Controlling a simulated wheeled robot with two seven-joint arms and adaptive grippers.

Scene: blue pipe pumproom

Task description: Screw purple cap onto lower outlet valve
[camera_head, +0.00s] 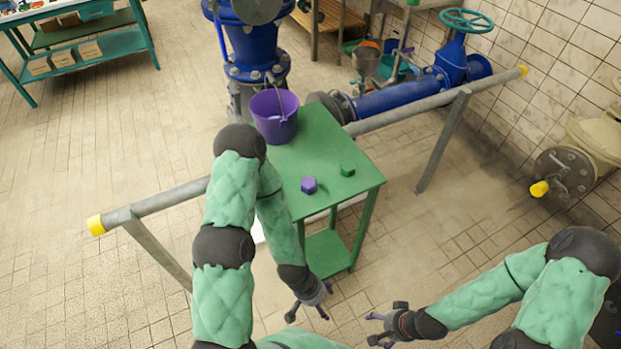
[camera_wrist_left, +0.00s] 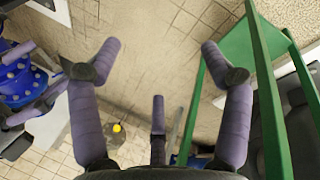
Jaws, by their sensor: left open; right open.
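The purple cap (camera_head: 309,185) sits on the green table (camera_head: 316,139), near its front edge. A small valve (camera_head: 562,178) with a yellow end piece (camera_head: 540,189) is on the round grey flange at the right wall; I cannot tell whether it is the lower outlet valve. My left gripper (camera_head: 308,309) is open and empty, low in front of the table and apart from the cap. Its spread purple fingers show in the left wrist view (camera_wrist_left: 160,58), with floor between them. My right gripper (camera_head: 377,328) is open and empty, to the right of the left one.
A green cap (camera_head: 347,170) lies right of the purple one. A purple bucket (camera_head: 274,116) stands at the table's back left. A grey rail (camera_head: 415,108) with yellow ends runs behind the table. Blue pipes (camera_head: 398,98) stand beyond.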

